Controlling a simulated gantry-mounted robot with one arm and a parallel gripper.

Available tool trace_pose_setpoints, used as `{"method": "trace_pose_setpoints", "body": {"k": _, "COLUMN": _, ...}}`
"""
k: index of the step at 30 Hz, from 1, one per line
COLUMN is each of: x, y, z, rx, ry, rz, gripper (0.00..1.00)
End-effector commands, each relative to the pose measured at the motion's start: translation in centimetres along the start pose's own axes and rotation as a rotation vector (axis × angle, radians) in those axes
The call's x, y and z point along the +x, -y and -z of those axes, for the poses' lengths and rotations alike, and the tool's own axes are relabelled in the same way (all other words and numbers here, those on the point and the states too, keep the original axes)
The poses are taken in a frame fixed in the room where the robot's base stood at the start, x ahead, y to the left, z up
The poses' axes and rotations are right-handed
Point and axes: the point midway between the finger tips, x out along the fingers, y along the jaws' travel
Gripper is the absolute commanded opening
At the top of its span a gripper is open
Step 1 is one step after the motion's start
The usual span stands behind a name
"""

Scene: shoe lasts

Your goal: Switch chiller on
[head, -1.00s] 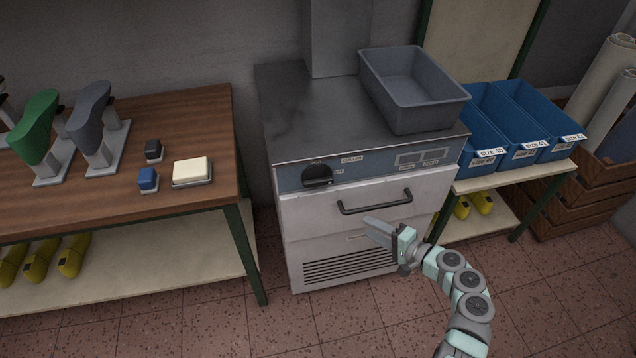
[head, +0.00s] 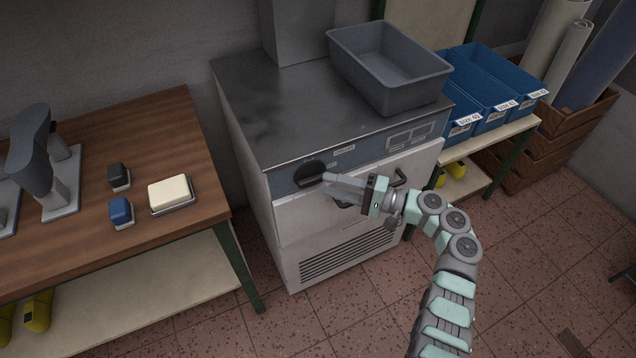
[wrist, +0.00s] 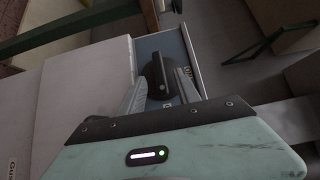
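The chiller (head: 250,105) is a metal cabinet with a steel top and a blue-grey front panel. Its black round knob (head: 308,173) sits at the left of that panel, beside a small label. My gripper (head: 328,183) is right at the knob, reaching in from the right. In the wrist view the fingers (wrist: 160,92) stand apart, with the knob (wrist: 156,72) between and just beyond their tips. I cannot tell whether they touch it. The knob's exact setting is hard to read.
A drawer handle (head: 400,178) is just below the panel, behind my gripper. A grey bin (head: 400,95) stands on the chiller. Blue bins (head: 490,118) are at right. A wooden table (head: 175,130) with shoe lasts and small blocks is at left.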

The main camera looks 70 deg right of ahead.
Motion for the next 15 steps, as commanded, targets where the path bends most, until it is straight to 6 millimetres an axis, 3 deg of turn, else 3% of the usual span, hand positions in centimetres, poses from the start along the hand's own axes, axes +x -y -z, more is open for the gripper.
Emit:
{"method": "trace_pose_setpoints", "body": {"k": 6, "x": 3.0, "y": -0.1, "z": 0.1, "rx": -0.002, "ry": -0.002, "rz": 0.001, "gripper": 0.39}}
{"method": "trace_pose_setpoints", "body": {"k": 15, "x": 3.9, "y": 0.0, "z": 0.1, "rx": -0.001, "ry": -0.002, "rz": 0.000, "gripper": 0.39}}
